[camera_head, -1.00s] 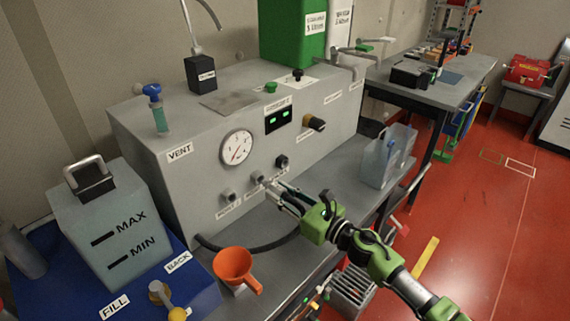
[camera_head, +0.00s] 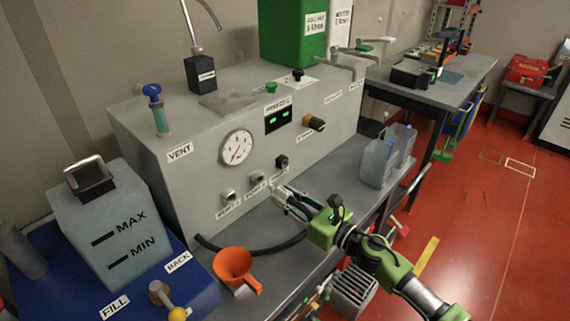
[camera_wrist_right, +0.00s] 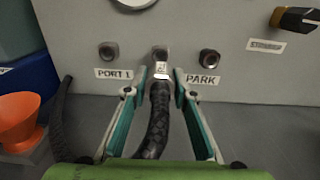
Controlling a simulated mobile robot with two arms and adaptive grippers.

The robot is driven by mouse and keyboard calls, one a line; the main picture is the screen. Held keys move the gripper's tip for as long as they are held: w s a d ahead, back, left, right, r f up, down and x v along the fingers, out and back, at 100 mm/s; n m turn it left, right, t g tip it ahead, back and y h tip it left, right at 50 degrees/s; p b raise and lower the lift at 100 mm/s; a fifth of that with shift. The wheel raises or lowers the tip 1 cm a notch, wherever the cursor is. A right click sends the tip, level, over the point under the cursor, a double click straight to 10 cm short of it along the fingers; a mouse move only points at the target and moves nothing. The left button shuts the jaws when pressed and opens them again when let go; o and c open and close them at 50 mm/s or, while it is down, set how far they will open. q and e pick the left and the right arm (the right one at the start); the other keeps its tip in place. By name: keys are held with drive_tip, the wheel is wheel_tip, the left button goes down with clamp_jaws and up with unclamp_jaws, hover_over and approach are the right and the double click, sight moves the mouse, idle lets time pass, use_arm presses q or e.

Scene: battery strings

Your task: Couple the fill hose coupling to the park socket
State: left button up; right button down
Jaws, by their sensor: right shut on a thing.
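My right gripper (camera_head: 279,193) is shut on the fill hose coupling (camera_wrist_right: 161,71), with its braided black hose (camera_wrist_right: 156,125) running back between the fingers. In the wrist view, the coupling's metal nose overlaps the middle socket (camera_wrist_right: 160,52); in the head view, the gripper stands a little out from the panel. The park socket (camera_wrist_right: 209,58), a dark round fitting above the PARK label, is right of the coupling and shows empty. It also shows in the head view (camera_head: 282,161). The PORT 1 socket (camera_wrist_right: 108,51) is at the left. My left gripper is out of view.
The grey panel box (camera_head: 180,188) stands behind the sockets. An orange funnel (camera_head: 233,264) is at the bench's front left. The black hose (camera_head: 270,248) curves across the bench (camera_head: 345,213). Clear jugs (camera_head: 380,160) stand to the right.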

sight(303, 207)
drive_tip(key=shift+v, duration=1.6)
